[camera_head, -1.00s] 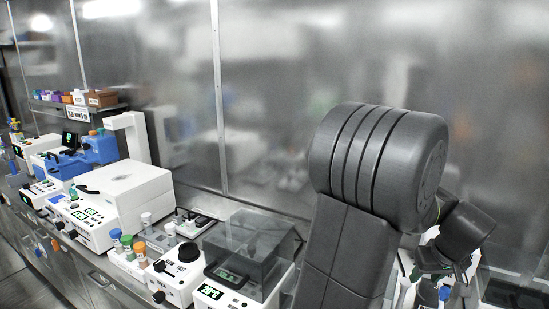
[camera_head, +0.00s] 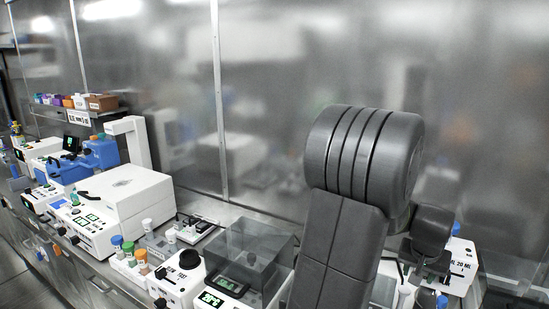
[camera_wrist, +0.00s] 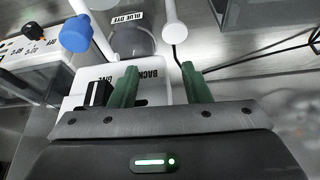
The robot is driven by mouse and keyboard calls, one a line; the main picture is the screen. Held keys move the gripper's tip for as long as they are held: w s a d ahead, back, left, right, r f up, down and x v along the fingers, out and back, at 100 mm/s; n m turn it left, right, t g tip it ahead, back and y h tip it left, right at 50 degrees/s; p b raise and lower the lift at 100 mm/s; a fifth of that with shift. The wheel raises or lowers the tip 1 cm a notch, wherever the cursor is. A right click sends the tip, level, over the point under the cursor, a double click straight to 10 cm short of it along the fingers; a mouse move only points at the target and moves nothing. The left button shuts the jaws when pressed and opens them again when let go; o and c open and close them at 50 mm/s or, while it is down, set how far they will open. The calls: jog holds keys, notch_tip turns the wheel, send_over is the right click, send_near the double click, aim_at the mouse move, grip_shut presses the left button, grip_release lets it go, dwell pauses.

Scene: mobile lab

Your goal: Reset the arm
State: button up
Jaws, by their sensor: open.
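My gripper (camera_wrist: 160,82) is open in the wrist view, its two green fingers apart with nothing held between them. Beyond and below the fingers is a white labelled unit (camera_wrist: 78,98). In the head view, my arm stands at the right and is bent over the bench. My gripper is mostly hidden there behind my own arm links.
The wrist view shows a blue cap (camera_wrist: 75,33), a white round knob (camera_wrist: 173,33) and a "BLUE DYE" label (camera_wrist: 126,22) close ahead. The head view shows a clear-lidded box (camera_head: 245,252), a white instrument (camera_head: 128,200) and capped bottles (camera_head: 128,249). A metal wall (camera_head: 270,110) stands behind.

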jog(key=shift+w+m, duration=0.15)
jog(key=shift+m, duration=0.35)
jog(key=shift+d, duration=0.1)
